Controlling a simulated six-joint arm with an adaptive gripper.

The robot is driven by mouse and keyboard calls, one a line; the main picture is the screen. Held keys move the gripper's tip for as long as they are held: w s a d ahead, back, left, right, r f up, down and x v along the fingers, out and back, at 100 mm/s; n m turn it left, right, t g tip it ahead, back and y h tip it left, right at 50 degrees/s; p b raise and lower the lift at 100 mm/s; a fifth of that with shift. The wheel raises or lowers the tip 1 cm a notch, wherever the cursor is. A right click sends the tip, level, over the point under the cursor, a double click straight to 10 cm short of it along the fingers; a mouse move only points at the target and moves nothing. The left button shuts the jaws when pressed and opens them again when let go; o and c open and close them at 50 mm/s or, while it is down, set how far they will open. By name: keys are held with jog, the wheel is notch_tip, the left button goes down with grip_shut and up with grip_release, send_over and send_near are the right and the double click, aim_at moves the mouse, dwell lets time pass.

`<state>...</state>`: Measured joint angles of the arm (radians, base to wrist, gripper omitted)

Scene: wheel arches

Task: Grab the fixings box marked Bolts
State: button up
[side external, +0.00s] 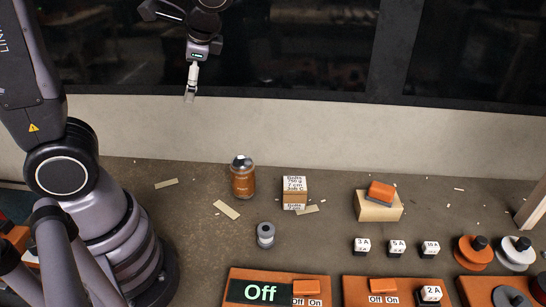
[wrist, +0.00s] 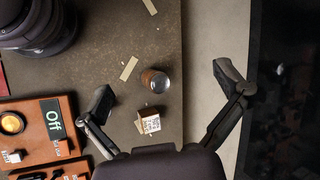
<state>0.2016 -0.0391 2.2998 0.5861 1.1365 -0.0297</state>
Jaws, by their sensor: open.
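The fixings box (side external: 294,190) is a small cardboard box with a white label printed with black text that reads Bolts. It stands on the brown bench right of an amber jar in the side external view. In the wrist view the box (wrist: 149,121) shows between my fingers, well below them, with its label partly visible. My gripper (side external: 189,95) hangs high above the bench, left of the box in the side external view. In the wrist view my gripper (wrist: 168,92) has its two fingers spread wide with nothing between them.
The amber jar (side external: 243,178) with a metal lid stands close to the box. A grey spool (side external: 265,235) is in front. Orange switch panels (side external: 277,288) and small labelled cubes (side external: 397,248) line the front. A pale wall (side external: 330,130) runs behind.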

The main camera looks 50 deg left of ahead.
jog(key=w+f+m+y, duration=0.6)
jog(key=w, duration=0.3)
jog(key=m+t+y, duration=0.1)
jog(key=m+t, duration=1.1)
jog(key=m, duration=0.2)
send_over(294, 183)
jog(key=d, duration=0.1)
jog(key=f, duration=2)
jog(key=shift+s+d, duration=0.1)
jog(key=shift+s, duration=0.25)
notch_tip(294, 183, down, 7)
jog(key=shift+f, duration=0.1)
jog(key=x, duration=0.2)
jog(key=shift+w+a+r, duration=0.2)
jog(key=shift+a+r, duration=0.05)
jog(key=shift+w+a, duration=0.15)
jog(key=shift+c, duration=0.4)
